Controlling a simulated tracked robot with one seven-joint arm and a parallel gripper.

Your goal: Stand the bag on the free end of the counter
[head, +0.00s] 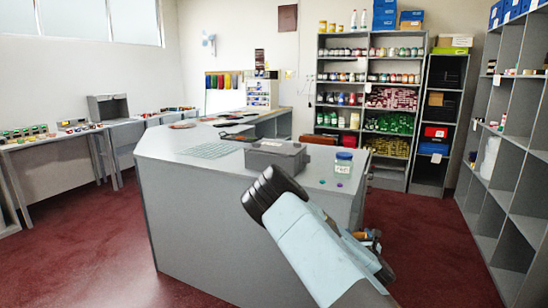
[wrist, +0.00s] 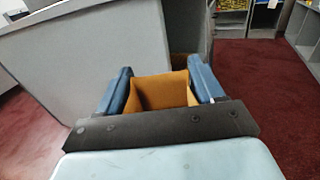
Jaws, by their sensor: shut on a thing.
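My gripper (wrist: 163,78) is shut on an orange-brown bag (wrist: 160,92), which sits between its two blue fingers in the wrist view. The bag's open top edge shows; its lower part is hidden. In the head view my arm hides most of the gripper, and only small dark and orange bits show past it at the lower right. The grey counter (head: 185,165) runs away from me. The bag is outside the counter's near right side, apart from its top. The counter side also fills the upper left of the wrist view (wrist: 85,55).
A dark grey box (head: 275,155) and a lidded jar (head: 344,163) stand on the counter's near right part, with small coloured discs beside them. A pale green mat (head: 208,150) lies left of the box. The near left top is bare. Shelves (head: 525,170) line the right; red floor is open between.

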